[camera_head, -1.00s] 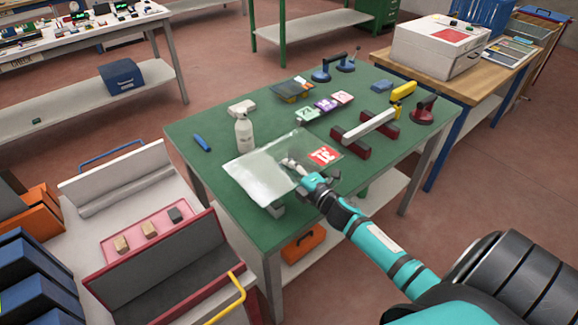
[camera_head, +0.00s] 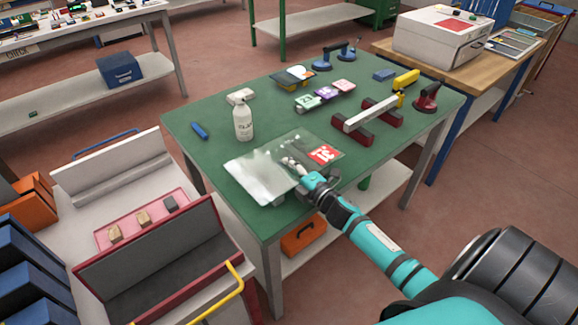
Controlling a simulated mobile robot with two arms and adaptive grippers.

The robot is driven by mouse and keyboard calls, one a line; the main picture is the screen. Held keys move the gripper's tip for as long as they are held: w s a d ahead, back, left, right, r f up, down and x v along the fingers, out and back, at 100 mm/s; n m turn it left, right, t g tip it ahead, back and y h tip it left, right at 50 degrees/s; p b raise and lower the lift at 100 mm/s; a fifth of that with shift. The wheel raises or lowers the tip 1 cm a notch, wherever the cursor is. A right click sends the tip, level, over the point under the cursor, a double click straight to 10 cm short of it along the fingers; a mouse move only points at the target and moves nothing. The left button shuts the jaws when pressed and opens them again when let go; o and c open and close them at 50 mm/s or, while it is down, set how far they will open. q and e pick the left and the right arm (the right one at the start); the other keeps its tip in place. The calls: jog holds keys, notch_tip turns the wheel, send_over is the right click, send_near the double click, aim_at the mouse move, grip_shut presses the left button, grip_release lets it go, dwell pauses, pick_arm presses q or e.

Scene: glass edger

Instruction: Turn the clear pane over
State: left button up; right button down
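The clear pane (camera_head: 255,172) is at the near side of the green table, level or slightly tilted, with a pale whitish sheen over its left part. A red label with white marks (camera_head: 322,153) shows at its right part. My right gripper (camera_head: 297,168) is at the pane's near right edge, its pale fingers showing at or through the glass. It appears shut on the pane; the exact grip is small and partly hidden. I cannot tell whether the pane touches the table. My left gripper is not in view.
On the green table (camera_head: 200,150) a white bottle (camera_head: 243,120) stands just behind the pane. A cart with a red tray (camera_head: 118,238) stands at left.

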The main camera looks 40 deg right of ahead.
jog(key=shift+f+b, duration=0.25)
jog(key=shift+b, duration=0.1)
dwell(0.6)
jog(key=c, duration=1.4)
grip_release()
jog(key=shift+s+f, duration=0.1)
jog(key=shift+f, duration=0.1)
jog(key=s, duration=1.2)
jog(key=shift+d+r, duration=0.25)
jog(key=shift+r, duration=0.15)
jog(key=shift+f, duration=0.1)
